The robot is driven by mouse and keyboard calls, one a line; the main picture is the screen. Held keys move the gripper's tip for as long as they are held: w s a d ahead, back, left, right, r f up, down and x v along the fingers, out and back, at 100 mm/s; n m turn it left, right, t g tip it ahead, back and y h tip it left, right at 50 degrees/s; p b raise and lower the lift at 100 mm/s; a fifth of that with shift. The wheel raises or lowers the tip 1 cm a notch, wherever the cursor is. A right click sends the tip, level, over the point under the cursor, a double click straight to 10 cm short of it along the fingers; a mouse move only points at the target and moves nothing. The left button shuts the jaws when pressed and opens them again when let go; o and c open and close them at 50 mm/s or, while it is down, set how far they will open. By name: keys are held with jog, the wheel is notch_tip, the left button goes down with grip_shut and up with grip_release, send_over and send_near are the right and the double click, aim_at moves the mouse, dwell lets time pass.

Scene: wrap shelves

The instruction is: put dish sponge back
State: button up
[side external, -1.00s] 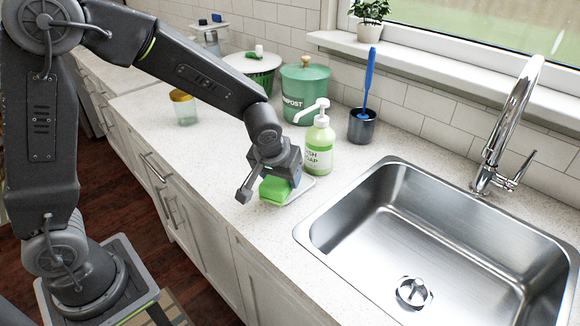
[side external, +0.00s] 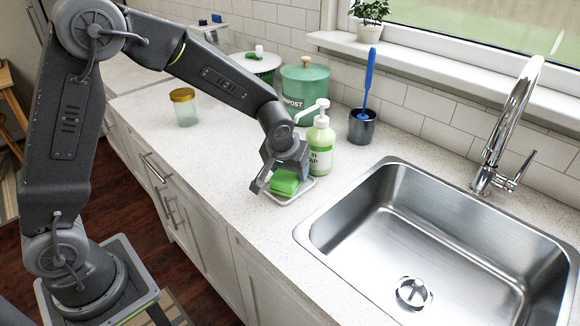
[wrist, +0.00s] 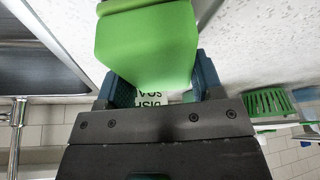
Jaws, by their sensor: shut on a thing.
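The green dish sponge (side external: 285,182) is held in my gripper (side external: 280,174), which is shut on it. In the wrist view the sponge (wrist: 147,48) fills the space between the two blue finger pads of my gripper (wrist: 160,86). A small white tray (side external: 308,187) lies on the counter right under and around the sponge. I cannot tell whether the sponge touches the tray, since the gripper and sponge hide part of it. The green-labelled soap bottle (side external: 320,150) with a white pump stands just behind the tray.
The steel sink (side external: 315,232) is to the right, with a chrome faucet (side external: 505,120). A dark cup (side external: 362,128) with a blue brush and a green compost bin (side external: 303,72) stand behind. A gold-lidded jar (side external: 184,108) is at left. The counter between jar and tray is clear.

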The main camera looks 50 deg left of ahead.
aim_at(283, 179)
jog(key=o, duration=0.9)
jog(key=shift+f, duration=0.1)
jog(key=shift+r, duration=0.35)
jog(key=v, duration=1.1)
jog(key=s+r+m, duration=0.1)
jog(key=s, duration=0.6)
jog(key=s+a+r+m+t+h, duration=0.1)
jog(key=s+r+m, duration=0.1)
jog(key=s, duration=0.5)
jog(key=s+a+r+m, duration=0.1)
jog(key=s+r, duration=0.1)
jog(key=s, duration=0.5)
jog(key=shift+s+r+m+h, duration=0.15)
jog(key=shift+s+m+h, duration=0.15)
jog(key=shift+h, duration=0.1)
